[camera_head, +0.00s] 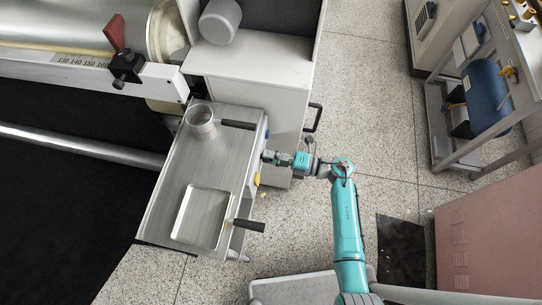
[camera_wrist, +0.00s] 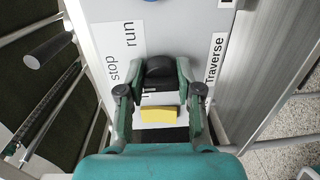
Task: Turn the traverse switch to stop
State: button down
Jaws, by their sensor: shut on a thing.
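The traverse switch is a black rotary knob (camera_wrist: 160,68) on a light grey panel (camera_wrist: 205,40), in the middle of the wrist view. The words "stop" and "run" are printed to its left and "Traverse" to its right. My gripper (camera_wrist: 163,78) has one finger on each side of the knob and is shut on it. I cannot tell clearly which word the knob points to. In the head view my gripper (camera_head: 268,156) is at the right side of the metal-topped control box (camera_head: 165,205); the knob is hidden there.
A yellow part (camera_wrist: 158,114) sits just below the knob, between my fingers. A blue part (camera_wrist: 150,1) shows at the top edge. In the head view a black lever handle (camera_head: 249,225) juts out below my gripper, and a cabinet handle (camera_head: 313,118) is above right.

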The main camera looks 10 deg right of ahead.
dwell(0.3)
jog(key=c, duration=0.8)
grip_release()
jog(key=shift+d, duration=0.15)
jog(key=v, duration=1.1)
jog(key=shift+s+d, duration=0.2)
jog(key=shift+d, duration=0.15)
